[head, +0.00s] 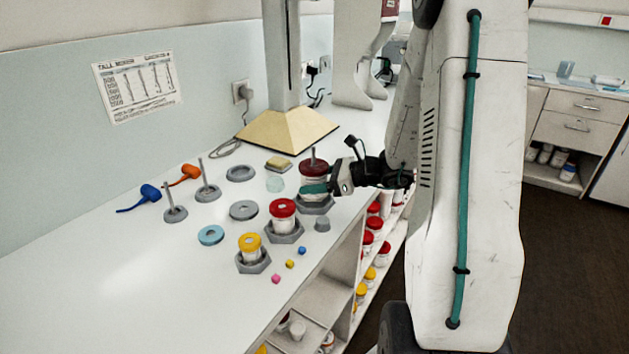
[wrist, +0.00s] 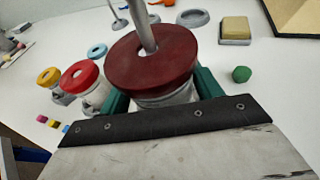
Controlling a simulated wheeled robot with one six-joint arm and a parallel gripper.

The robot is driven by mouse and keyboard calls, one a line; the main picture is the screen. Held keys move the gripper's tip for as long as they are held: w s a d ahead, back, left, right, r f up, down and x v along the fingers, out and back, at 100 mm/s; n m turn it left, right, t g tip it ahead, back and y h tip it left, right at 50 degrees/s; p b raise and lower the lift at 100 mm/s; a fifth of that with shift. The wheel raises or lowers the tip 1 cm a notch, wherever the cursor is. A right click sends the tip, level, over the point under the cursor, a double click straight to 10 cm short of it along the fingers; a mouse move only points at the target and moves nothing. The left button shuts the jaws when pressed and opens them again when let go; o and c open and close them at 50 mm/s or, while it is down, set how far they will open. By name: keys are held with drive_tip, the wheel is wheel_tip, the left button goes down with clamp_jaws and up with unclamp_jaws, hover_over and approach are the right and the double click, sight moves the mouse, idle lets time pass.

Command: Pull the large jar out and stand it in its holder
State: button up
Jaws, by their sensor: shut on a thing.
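The large jar (head: 313,168) has a dark red lid with a grey rod standing up from its middle. My gripper (head: 318,187) is shut on its white body from the right, just below the lid. In the wrist view the dark red lid (wrist: 152,62) stands between the teal fingers, with a strip of the jar's body under it. The jar looks upright at a grey hexagonal holder (head: 316,205). My gripper hides part of the jar, and I cannot tell whether its base rests fully in the holder.
A red-lidded jar (head: 283,210) and a yellow-lidded jar (head: 250,245) stand in hexagonal holders nearby. Grey rings, a blue ring (head: 211,235), small cubes and rod stands lie around. A beige pyramid-shaped base (head: 287,130) is behind. Shelves of jars lie below the counter edge.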

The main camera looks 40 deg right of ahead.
drive_tip(key=shift+f, duration=1.05)
drive_tip(key=o, duration=1.4)
drive_tip(key=shift+r+v, duration=0.2)
drive_tip(key=shift+v, duration=1.1)
drive_tip(key=shift+r+v, duration=0.15)
drive_tip(key=shift+v, duration=1.2)
drive_tip(key=shift+r+v, duration=0.2)
drive_tip(key=shift+v, duration=1.1)
drive_tip(key=shift+s+d, duration=0.1)
